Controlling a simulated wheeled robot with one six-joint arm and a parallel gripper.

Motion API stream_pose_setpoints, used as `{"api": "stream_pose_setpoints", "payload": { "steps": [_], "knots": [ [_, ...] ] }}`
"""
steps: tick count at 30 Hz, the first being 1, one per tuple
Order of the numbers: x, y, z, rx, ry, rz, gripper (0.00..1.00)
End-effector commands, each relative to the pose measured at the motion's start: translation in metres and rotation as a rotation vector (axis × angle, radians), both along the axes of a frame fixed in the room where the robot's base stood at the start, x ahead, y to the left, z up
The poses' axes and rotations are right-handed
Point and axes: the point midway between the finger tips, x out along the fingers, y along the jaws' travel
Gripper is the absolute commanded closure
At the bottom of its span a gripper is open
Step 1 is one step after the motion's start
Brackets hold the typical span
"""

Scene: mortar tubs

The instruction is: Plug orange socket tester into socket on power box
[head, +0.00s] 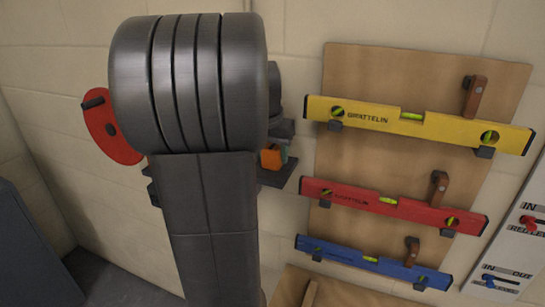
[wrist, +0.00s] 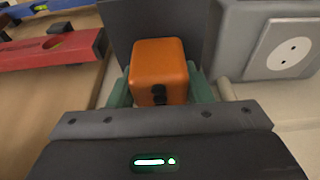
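The orange socket tester (wrist: 160,62) is in the middle of the wrist view, between the teal finger pads of my gripper (wrist: 160,88). The pads appear to press on both its sides. Two small black parts show on its near face. The grey power box (wrist: 236,40) is at the right of the wrist view, with a round white two-hole socket (wrist: 289,53) on its face. The tester is apart from the socket, to its left. In the head view, a bit of the tester (head: 270,158) shows beside my arm, which hides most of my gripper. I cannot make out the socket there.
A dark plate (wrist: 120,30) stands behind the tester. A wooden board (head: 400,172) on the wall carries yellow (head: 380,115), red (head: 370,200) and blue (head: 350,255) spirit levels. A red part with a black handle (head: 110,128) is left of my arm. A white panel (head: 510,250) is far right.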

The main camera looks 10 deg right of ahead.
Motion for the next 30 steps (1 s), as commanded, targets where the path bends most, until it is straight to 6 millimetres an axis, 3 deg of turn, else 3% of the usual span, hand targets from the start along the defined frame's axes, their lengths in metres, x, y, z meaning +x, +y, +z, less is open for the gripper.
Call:
{"api": "stream_pose_setpoints", "payload": {
  "steps": [11,24,30],
  "knots": [
    [0.001,0.000,0.005,0.000,-0.002,0.000,0.75],
    [0.001,0.000,0.083,0.000,-0.005,0.000,0.75],
    [0.000,0.000,0.099,-0.001,-0.001,0.000,0.75]
  ]
}}
